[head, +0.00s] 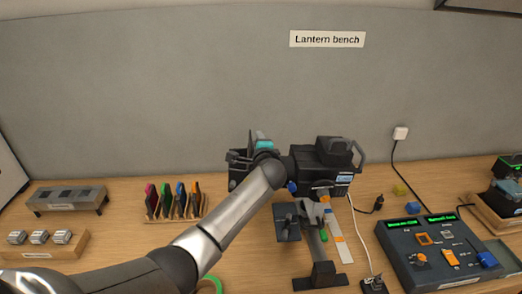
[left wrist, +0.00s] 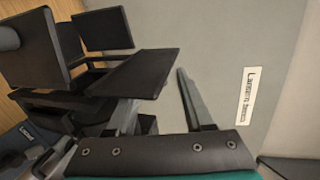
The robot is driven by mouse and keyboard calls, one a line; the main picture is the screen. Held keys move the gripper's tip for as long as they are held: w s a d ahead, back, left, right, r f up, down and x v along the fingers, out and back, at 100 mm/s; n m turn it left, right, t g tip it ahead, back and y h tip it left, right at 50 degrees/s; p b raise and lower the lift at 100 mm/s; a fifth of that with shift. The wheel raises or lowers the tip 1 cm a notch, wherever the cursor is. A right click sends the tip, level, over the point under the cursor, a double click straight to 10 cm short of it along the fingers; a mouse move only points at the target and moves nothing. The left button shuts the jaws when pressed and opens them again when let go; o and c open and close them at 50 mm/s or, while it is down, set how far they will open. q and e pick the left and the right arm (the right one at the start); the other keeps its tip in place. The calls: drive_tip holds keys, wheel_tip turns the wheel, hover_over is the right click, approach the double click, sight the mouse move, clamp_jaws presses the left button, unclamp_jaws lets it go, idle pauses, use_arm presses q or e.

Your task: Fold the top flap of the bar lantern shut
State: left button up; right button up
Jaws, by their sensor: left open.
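The black bar lantern (head: 328,158) stands on a stand at the middle of the bench. Its dark flaps show in the left wrist view at upper left, and one broad tilted flap (left wrist: 140,74) reaches toward the middle. My left gripper (head: 256,140) is at the lantern's left end, with my arm and wrist covering part of the lantern. In the left wrist view its grey fingers (left wrist: 160,95) are apart, and the broad flap's edge overlaps the left finger. I cannot tell whether they touch. My right gripper is not in view.
A control desk (head: 430,250) with faders and knobs stands at the right. A rack of coloured pieces (head: 172,205) and a grey stand (head: 66,199) are at the left. The grey wall with its sign (head: 327,39) stands close behind. A white cable runs in front of the lantern.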

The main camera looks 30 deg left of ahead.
use_arm(q)
drive_tip(key=b+v, duration=0.1)
drive_tip(key=v, duration=1.4)
idle(0.3)
